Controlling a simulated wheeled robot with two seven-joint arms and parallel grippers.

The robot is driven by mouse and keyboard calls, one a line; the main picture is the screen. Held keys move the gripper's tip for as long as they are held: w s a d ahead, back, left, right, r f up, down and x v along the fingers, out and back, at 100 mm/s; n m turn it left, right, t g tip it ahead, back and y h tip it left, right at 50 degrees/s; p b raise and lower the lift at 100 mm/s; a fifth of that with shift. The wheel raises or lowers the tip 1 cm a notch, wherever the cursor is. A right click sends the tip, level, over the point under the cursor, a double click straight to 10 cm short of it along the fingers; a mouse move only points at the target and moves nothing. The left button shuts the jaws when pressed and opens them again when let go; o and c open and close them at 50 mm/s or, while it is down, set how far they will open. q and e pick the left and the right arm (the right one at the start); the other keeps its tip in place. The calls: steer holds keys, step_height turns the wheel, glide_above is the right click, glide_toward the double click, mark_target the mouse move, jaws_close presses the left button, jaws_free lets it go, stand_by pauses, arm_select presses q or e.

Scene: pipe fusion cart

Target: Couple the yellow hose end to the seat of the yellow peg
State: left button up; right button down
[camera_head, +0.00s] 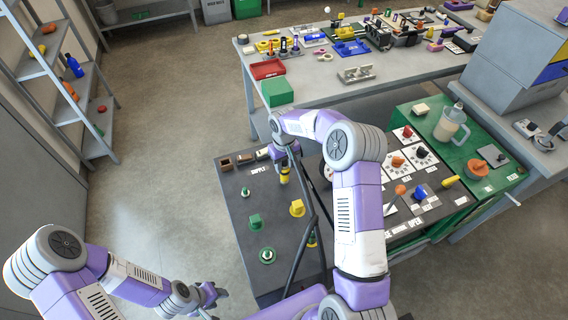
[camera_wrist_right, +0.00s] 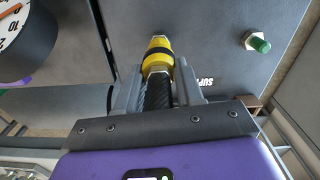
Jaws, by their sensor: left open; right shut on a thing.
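The yellow hose end (camera_head: 284,174) hangs over the dark cart top (camera_head: 238,237). My right gripper (camera_head: 282,160) is shut around it. In the right wrist view the yellow hose end (camera_wrist_right: 158,52) sticks out beyond the right gripper's fingers (camera_wrist_right: 158,84), with black hose between them. My left gripper (camera_head: 208,294) is open and empty, off the cart at lower left. The black hose (camera_head: 304,228) runs down past the peg, partly behind my right arm.
Several green fittings (camera_head: 255,221) stand on the cart left of the yellow peg. One green-tipped fitting (camera_wrist_right: 258,43) shows in the right wrist view, beside a gauge (camera_wrist_right: 22,40). A green panel (camera_head: 466,192) with knobs lies right. A workbench (camera_head: 330,88) stands behind.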

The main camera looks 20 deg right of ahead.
steer(key=shift+f+b, duration=0.4)
steer(key=shift+f, duration=0.3)
steer(key=c, duration=0.6)
jaws_free()
steer(key=shift+c, duration=0.2)
steer(key=shift+r+p, duration=0.4)
steer(key=shift+r, duration=3.4)
